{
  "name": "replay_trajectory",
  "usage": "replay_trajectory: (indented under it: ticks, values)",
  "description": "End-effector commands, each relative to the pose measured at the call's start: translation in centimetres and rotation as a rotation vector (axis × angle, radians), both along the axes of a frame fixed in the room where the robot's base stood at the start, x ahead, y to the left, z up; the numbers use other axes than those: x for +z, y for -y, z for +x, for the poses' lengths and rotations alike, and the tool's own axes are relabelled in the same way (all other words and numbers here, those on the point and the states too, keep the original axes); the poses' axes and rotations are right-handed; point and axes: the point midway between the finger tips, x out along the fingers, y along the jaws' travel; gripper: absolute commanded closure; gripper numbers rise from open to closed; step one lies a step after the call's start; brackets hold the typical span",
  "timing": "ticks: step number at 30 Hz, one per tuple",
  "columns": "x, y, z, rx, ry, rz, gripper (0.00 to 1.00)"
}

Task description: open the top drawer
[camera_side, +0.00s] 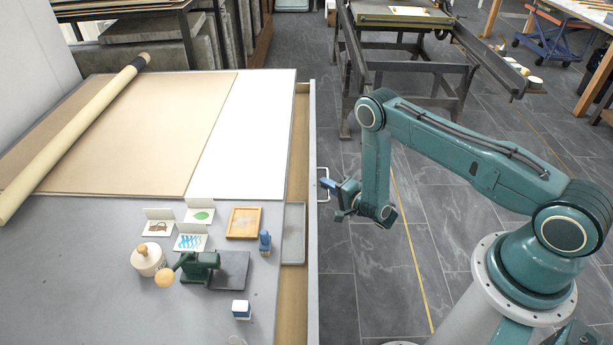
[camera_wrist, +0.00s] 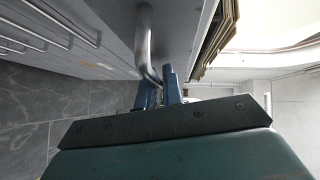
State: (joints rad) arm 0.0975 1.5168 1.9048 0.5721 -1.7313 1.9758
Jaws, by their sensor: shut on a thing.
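The top drawer (camera_side: 313,250) of the grey cabinet stands partly pulled out. A strip of its wooden inside shows between its front and the cabinet top. Its metal bar handle (camera_side: 323,178) sits on the outer face, and in the wrist view the handle (camera_wrist: 145,45) runs down to my fingers. My gripper (camera_side: 329,186) is at the handle, and its blue fingers (camera_wrist: 160,92) are shut on the bar in the wrist view. The exact contact is partly hidden by the gripper body.
A grey tray (camera_side: 293,232) lies in the drawer. The cabinet top (camera_side: 80,280) holds a paper roll (camera_side: 75,130), small cards, a wooden frame (camera_side: 244,222), a lidded pot (camera_side: 147,260) and a green device (camera_side: 199,265). Lower drawer handles (camera_wrist: 50,22) show in the wrist view. Floor beside the drawer is clear.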

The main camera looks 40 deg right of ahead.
Motion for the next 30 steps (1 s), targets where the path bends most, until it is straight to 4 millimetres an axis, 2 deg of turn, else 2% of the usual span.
replay_trajectory:
  ticks: [15, 21, 30]
  values:
    - [-0.1, 5.6, -5.6, -0.004, -0.003, 0.001, 1.00]
    - [0.0, 6.5, -6.5, -0.002, -0.001, 0.002, 1.00]
    - [0.0, 6.6, -6.6, -0.001, 0.000, 0.001, 1.00]
